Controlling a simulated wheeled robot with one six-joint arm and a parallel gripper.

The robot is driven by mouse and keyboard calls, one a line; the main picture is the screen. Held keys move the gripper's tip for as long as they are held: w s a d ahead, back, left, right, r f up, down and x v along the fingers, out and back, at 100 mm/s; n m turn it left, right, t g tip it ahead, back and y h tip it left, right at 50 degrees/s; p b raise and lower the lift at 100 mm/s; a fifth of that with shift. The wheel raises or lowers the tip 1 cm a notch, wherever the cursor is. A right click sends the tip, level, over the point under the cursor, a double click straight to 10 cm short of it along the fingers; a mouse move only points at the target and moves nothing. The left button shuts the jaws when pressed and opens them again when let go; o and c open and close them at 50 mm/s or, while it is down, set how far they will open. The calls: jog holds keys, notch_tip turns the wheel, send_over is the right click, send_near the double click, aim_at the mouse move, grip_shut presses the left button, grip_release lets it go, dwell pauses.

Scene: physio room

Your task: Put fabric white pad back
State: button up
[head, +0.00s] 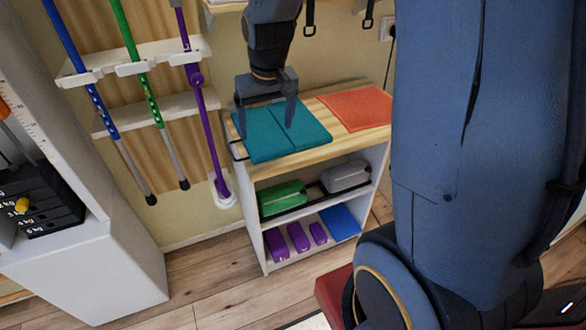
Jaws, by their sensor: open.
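I cannot make out a fabric white pad in the head view. My gripper (266,122) points down over the teal folded mat (301,128) on top of a small wooden-topped shelf unit (318,154). Its two fingers are apart with nothing seen between them. Whether the fingertips touch the mat is unclear. A light grey padded item (345,175) lies on the middle shelf, beside a green one (283,199).
An orange mat (356,107) lies right of the teal one. Purple blocks (298,237) and a blue block (340,222) fill the bottom shelf. Blue, green and purple poles (203,105) hang left. A weight stack (40,200) stands far left. Some floor (215,270) is clear.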

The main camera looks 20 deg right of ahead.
jog(key=s+f+g, duration=0.1)
jog(key=s+g, duration=0.1)
jog(key=s, duration=1.6)
jog(key=shift+f, duration=0.25)
